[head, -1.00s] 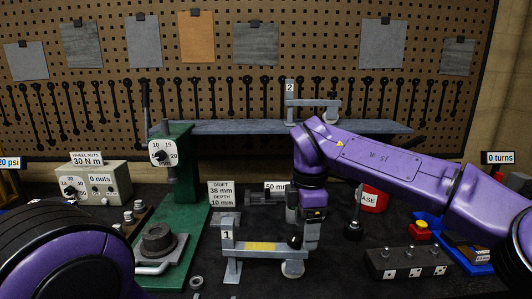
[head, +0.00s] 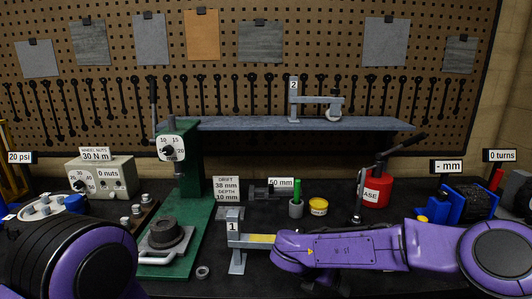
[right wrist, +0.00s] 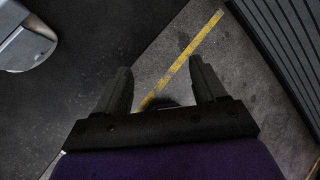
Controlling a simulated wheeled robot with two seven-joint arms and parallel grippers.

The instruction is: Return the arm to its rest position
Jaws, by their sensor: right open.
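My right arm (head: 370,250) lies low across the lower right of the head view, and its gripper is hidden there. In the right wrist view my right gripper (right wrist: 161,78) is open, with nothing between its fingers.
The green press (head: 193,190) stands left of centre.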

